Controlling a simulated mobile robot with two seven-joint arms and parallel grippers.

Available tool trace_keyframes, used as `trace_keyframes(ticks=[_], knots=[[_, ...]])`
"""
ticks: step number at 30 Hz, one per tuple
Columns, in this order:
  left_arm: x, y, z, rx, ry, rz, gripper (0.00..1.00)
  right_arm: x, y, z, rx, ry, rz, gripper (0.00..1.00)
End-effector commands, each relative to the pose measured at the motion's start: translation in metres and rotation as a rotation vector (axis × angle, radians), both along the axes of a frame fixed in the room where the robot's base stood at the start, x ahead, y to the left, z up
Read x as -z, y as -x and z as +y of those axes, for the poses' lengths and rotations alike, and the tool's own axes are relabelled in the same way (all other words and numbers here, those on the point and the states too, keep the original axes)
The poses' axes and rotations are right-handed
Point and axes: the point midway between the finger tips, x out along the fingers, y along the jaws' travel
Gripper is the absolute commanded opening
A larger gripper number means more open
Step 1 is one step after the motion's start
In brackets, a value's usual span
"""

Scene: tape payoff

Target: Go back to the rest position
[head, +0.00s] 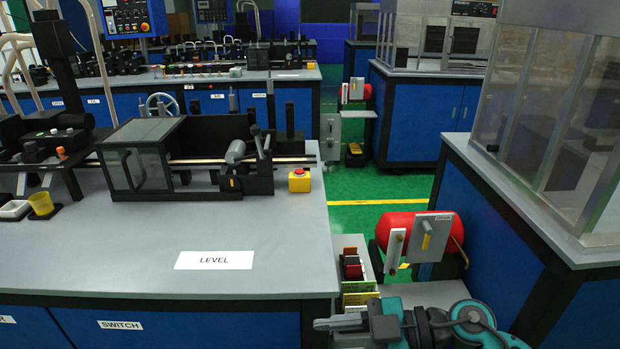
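My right gripper (338,323) is low in the picture, just right of the front corner of the near bench. Its arm comes in from the bottom right, with teal and dark grey links. The pale fingers point left and are seen edge-on, so I cannot tell if they are open or shut. Nothing clearly shows between them. My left gripper and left arm are not in view.
The near bench (110,258) carries a LEVEL label (214,260), a glass-sided box (140,170) and a yellow-and-red button box (299,180). Close behind my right arm are a red cylinder (400,226) and a crate of parts (353,268). Green floor (385,185) is clear beyond.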

Motion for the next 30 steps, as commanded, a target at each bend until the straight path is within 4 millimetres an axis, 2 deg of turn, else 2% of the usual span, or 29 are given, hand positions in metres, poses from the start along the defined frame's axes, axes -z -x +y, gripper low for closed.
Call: trace_keyframes(ticks=[1, 3, 5, 7, 10, 12, 15, 19, 21, 24, 30], knots=[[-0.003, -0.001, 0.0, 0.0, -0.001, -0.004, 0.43, -0.012, 0.001, 0.007, 0.07, -0.128, -0.019, 0.37], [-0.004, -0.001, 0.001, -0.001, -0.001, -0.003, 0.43, -0.028, -0.006, 0.007, 0.215, -0.288, -0.057, 0.37], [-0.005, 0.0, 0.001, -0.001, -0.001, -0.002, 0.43, -0.034, -0.016, -0.003, 0.372, -0.384, -0.074, 0.37], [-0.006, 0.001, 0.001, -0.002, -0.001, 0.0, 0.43, -0.03, -0.026, -0.023, 0.573, -0.446, -0.072, 0.37], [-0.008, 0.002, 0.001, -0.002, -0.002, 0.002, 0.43, -0.003, -0.033, -0.059, 0.871, -0.437, -0.018, 0.37], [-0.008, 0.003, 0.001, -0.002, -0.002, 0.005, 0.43, 0.029, -0.027, -0.086, 1.059, -0.369, 0.055, 0.37], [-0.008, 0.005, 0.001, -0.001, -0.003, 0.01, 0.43, 0.08, -0.002, -0.116, 1.256, -0.216, 0.191, 0.37], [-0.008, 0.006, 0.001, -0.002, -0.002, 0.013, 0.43, 0.13, 0.039, -0.136, 1.366, -0.031, 0.358, 0.37], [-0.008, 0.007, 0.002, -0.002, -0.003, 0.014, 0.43, 0.146, 0.056, -0.14, 1.384, 0.032, 0.42, 0.37], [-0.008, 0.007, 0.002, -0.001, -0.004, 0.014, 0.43, 0.158, 0.071, -0.142, 1.39, 0.086, 0.469, 0.37], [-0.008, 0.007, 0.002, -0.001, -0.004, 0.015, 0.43, 0.162, 0.074, -0.143, 1.389, 0.102, 0.482, 0.37]])
